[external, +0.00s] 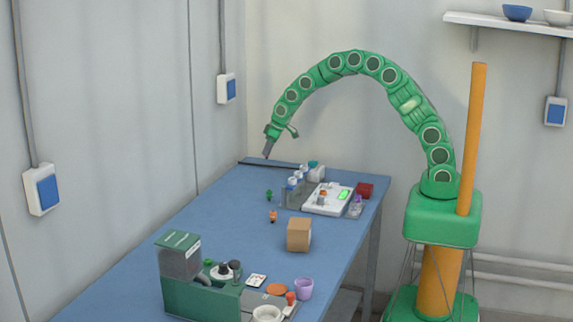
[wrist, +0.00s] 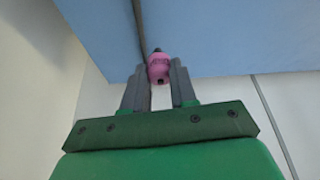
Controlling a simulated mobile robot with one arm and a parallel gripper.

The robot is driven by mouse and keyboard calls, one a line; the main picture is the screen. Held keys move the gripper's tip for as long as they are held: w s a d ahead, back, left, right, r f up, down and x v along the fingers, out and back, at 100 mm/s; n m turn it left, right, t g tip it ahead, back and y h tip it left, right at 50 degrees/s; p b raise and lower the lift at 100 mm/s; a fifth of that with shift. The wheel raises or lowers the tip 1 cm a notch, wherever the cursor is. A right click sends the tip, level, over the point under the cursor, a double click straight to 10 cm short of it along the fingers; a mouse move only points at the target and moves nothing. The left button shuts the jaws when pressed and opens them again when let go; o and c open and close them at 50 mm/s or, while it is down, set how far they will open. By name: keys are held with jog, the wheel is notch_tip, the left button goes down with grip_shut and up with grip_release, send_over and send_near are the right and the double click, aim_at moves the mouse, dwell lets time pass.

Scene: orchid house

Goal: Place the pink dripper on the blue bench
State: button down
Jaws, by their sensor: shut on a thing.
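The pink dripper (wrist: 158,66) is between my gripper's fingertips in the wrist view, and my gripper (external: 267,150) is shut on it. I cannot make the dripper out in the external view. My gripper hangs pointing down near the far left end of the blue bench (external: 215,218). In the wrist view the bench top (wrist: 235,38) fills the upper part, beyond the dripper. Whether the dripper touches the bench cannot be told.
A white device (external: 327,205) and small bottles stand on a grey tray at the far right. A brown box (external: 299,235) stands mid-bench, with a green machine (external: 180,275) and a purple cup (external: 304,288) at the near end. The left middle of the bench is clear.

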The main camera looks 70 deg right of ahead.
jog(key=shift+w+x, duration=0.25)
jog(key=shift+x, duration=0.85)
jog(key=shift+d+f, duration=0.1)
jog(key=shift+f, duration=1.3)
jog(key=c, duration=0.9)
grip_release()
jog(key=shift+f, duration=0.1)
jog(key=v, duration=1.2)
